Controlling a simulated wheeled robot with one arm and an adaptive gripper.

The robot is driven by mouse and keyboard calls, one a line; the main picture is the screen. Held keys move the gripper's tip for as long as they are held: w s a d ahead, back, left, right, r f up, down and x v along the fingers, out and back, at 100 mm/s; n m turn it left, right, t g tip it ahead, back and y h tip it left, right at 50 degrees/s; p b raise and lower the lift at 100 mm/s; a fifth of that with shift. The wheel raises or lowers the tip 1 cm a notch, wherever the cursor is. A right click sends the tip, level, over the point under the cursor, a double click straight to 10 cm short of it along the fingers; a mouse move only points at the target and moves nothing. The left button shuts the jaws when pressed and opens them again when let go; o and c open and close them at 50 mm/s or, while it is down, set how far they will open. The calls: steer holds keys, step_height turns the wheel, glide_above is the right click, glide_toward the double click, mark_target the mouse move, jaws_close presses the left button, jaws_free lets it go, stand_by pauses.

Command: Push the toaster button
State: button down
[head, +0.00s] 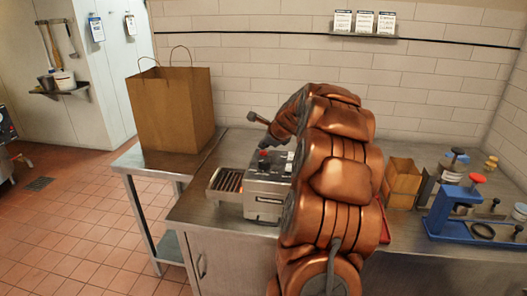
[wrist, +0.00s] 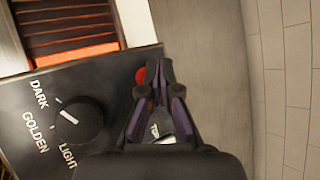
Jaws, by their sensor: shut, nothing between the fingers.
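The toaster (head: 268,180) is a steel box on the counter, partly hidden behind my copper arm. Its glowing rack (head: 228,180) sticks out on the left. In the wrist view the dark control panel (wrist: 40,100) has a black knob (wrist: 79,121) marked DARK, GOLDEN and LIGHT. A red button (wrist: 141,75) shows at the panel's upper right, partly covered by my gripper (wrist: 160,68). My gripper is shut and empty, its fingertips at or just over the button's right side. I cannot tell whether they touch it. In the head view a red spot (head: 263,153) shows on the toaster top.
A large brown paper bag (head: 172,105) stands on the lower side table at left. On the counter at right are a small brown bag (head: 402,183) and a blue stand with a red knob (head: 462,210). A tiled wall (head: 250,60) rises behind.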

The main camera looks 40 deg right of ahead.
mark_target(264, 153)
steer(key=shift+r+p, duration=2.65)
steer(key=shift+r, duration=0.35)
steer(key=shift+f, duration=0.1)
steer(key=shift+a, duration=0.1)
steer(key=s+a+n+g+y, duration=0.1)
steer(key=s+a+n, duration=0.3)
steer(key=a, duration=0.6)
steer(key=s+a+f+n+g+y, duration=0.15)
steer(key=a+n, duration=0.35)
steer(key=a, duration=0.6)
steer(key=s+a+n+g+y, duration=0.2)
steer(key=a+n, duration=0.3)
steer(key=a, duration=0.5)
steer(key=s+a+f+n+g, duration=0.1)
steer(key=s+a+n, duration=0.3)
steer(key=s, duration=0.6)
steer(key=s+a+f+n+g+h, duration=0.1)
steer(key=s+a+f+n+g, duration=0.1)
steer(key=s+n, duration=0.4)
steer(key=s+a+f+n+g+h, duration=0.1)
steer(key=s+a+n, duration=0.4)
steer(key=s, duration=0.9)
steer(key=shift+s+a+f+n+g, duration=0.45)
steer(key=shift+a+g, duration=0.25)
steer(key=shift+g, duration=0.45)
